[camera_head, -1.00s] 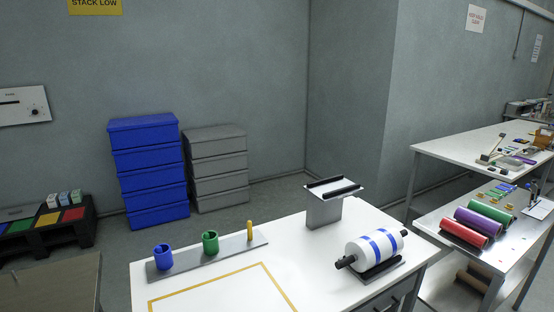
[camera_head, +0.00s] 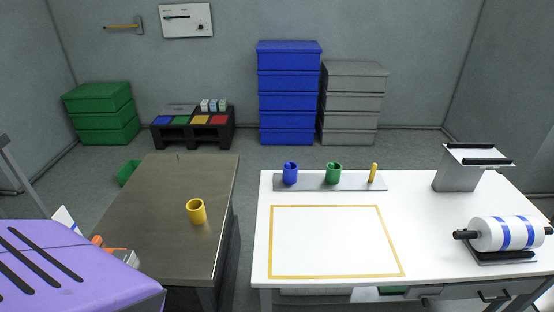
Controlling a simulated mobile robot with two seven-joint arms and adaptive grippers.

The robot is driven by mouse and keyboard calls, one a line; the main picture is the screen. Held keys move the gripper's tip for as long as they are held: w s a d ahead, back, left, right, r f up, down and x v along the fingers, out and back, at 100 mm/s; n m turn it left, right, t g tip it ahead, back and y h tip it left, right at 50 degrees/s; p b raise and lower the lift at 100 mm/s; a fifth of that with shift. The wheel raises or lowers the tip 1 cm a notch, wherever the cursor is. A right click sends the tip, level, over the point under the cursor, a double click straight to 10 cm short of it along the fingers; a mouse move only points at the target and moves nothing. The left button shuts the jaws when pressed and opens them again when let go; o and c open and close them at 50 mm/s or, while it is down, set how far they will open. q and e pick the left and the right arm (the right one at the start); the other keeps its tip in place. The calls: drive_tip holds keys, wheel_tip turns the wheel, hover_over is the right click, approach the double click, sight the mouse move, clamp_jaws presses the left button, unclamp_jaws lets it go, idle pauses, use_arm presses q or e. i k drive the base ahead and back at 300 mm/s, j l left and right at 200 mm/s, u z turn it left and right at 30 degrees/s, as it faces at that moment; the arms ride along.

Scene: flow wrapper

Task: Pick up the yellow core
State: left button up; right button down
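The yellow core (camera_head: 196,211) is a short hollow cylinder. It stands upright on the brown-grey metal table (camera_head: 150,230) left of the white table, with nothing else close around it. No gripper of mine shows in the head view.
The white table (camera_head: 450,274) has a yellow outlined rectangle, a strip (camera_head: 312,182) with a blue core (camera_head: 290,173), a green core (camera_head: 333,173) and a yellow peg (camera_head: 373,173), and a white roll (camera_head: 505,233). A purple machine (camera_head: 85,268) fills the lower left. A gap separates the tables.

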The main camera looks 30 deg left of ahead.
sight(195, 207)
drive_tip(key=u, duration=1.7)
drive_tip(key=z, duration=0.3)
drive_tip(key=j+z, duration=0.4)
drive_tip(key=k+j+z, duration=0.15)
drive_tip(key=j+z, duration=0.25)
drive_tip(key=j, duration=0.15)
